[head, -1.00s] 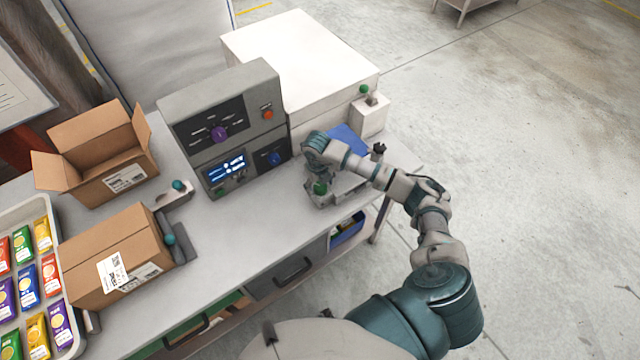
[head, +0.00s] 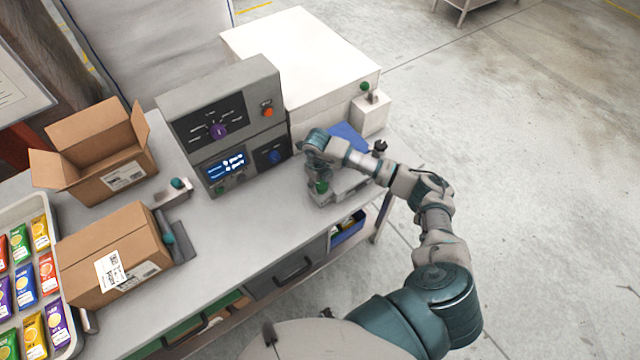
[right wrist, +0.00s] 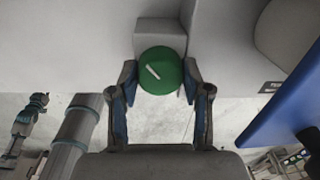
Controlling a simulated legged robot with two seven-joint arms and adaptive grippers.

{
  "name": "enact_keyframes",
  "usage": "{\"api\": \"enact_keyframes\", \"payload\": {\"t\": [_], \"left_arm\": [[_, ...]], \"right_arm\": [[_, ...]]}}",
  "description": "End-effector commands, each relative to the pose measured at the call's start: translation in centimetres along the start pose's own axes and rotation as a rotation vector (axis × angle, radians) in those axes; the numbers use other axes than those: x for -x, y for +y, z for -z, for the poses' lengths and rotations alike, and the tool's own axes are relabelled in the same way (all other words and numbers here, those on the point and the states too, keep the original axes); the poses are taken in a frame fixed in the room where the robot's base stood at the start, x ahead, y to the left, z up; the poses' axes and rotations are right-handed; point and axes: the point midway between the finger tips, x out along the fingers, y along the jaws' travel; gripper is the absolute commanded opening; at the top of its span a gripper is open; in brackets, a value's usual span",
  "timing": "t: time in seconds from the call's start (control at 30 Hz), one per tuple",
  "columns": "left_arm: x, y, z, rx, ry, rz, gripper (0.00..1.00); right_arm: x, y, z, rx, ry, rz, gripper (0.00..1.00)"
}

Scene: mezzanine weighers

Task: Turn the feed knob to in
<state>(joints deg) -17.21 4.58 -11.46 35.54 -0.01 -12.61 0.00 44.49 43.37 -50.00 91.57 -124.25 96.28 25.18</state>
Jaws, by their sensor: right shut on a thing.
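A round green knob (right wrist: 165,82) with a white pointer line is between the fingertips of my right gripper (right wrist: 160,74) in the right wrist view. The gripper is shut on it, one finger on each side. The pointer line slants from upper left to lower right. In the head view the green knob (head: 321,187) shows below my right gripper (head: 317,170), at the front of a small grey machine (head: 350,185) on the bench. I cannot read any label beside the knob. My left gripper is not in view.
A grey console (head: 225,125) with a purple knob (head: 218,131), a blue knob (head: 273,157) and a lit display stands left of my gripper. Behind is a white box (head: 300,60). Cardboard boxes (head: 115,255) and a packet tray (head: 68,340) are at left. The bench front is clear.

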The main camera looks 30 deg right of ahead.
Motion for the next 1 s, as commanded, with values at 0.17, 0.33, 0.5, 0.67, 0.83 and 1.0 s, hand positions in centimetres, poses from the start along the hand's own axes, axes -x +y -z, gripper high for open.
{"api": "enact_keyframes", "payload": {"t": [0.17, 0.33, 0.5, 0.67, 0.83, 1.0], "left_arm": [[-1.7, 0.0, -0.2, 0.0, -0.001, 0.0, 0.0], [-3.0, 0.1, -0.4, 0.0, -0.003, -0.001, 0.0], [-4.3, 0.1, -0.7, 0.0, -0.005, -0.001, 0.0], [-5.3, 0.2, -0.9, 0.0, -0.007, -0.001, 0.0], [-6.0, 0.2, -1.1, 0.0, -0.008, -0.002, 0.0], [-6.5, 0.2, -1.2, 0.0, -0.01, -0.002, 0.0]], "right_arm": [[-0.3, -0.2, 0.0, 0.151, -0.008, 0.004, 0.13], [-0.4, -0.2, 0.1, 0.313, -0.017, 0.003, 0.13], [-0.4, -0.1, 0.1, 0.47, -0.025, 0.003, 0.13], [-0.3, -0.1, 0.1, 0.599, -0.032, 0.002, 0.13], [-0.2, -0.2, 0.1, 0.708, -0.038, 0.002, 0.13], [-0.1, -0.2, 0.1, 0.781, -0.042, 0.002, 0.13]]}}
